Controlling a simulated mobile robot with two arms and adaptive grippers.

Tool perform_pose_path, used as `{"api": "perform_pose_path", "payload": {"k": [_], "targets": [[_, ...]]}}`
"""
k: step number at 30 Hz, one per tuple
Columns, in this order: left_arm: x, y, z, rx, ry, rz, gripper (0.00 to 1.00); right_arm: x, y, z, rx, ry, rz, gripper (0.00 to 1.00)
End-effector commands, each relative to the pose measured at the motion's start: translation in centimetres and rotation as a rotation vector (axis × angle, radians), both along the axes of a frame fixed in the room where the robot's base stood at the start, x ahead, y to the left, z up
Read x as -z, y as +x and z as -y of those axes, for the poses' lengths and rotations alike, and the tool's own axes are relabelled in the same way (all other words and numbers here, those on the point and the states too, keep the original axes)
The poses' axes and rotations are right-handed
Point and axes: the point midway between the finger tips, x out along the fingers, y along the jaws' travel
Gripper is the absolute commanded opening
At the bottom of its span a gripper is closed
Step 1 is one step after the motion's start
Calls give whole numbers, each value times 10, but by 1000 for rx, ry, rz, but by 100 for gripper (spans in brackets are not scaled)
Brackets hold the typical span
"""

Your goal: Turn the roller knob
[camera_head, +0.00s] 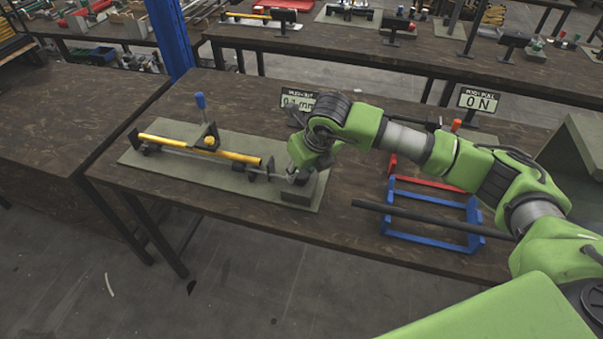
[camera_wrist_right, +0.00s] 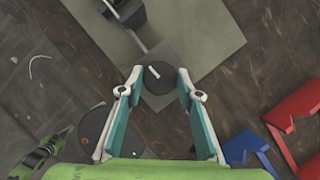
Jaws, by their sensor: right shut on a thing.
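The roller knob (camera_wrist_right: 159,77) is a dark round disc with a white mark on its top. It sits at the right end of the rod fixture, on a grey block (camera_head: 297,195). My right gripper (camera_wrist_right: 160,84) reaches down over it, with a finger on each side, and is shut on the knob. In the head view my right wrist hides most of the knob and the fingers (camera_head: 300,176). The fixture carries a yellow rod (camera_head: 190,148) lying across supports on a grey-green mat (camera_head: 150,161). My left gripper is not in the head view.
A blue-handled post (camera_head: 201,101) stands by the yellow rod. A blue frame (camera_head: 430,241) with a dark bar (camera_head: 400,212) and a red frame (camera_head: 397,169) lie to the right. A readout sign (camera_head: 480,100) stands behind. The dark tabletop (camera_head: 310,232) is clear in front.

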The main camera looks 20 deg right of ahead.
Motion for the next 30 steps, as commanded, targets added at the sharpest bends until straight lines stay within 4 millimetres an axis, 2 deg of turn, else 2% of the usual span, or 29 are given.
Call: {"api": "perform_pose_path", "payload": {"k": [1,3,15,30], "targets": [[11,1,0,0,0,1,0,4,2,1,-30,1,6,11],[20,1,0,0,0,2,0,5,2,2,-82,1,6,11],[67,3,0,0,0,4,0,3,4,3,-453,3,9,11],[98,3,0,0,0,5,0,0,6,4,-881,2,7,11]]}}
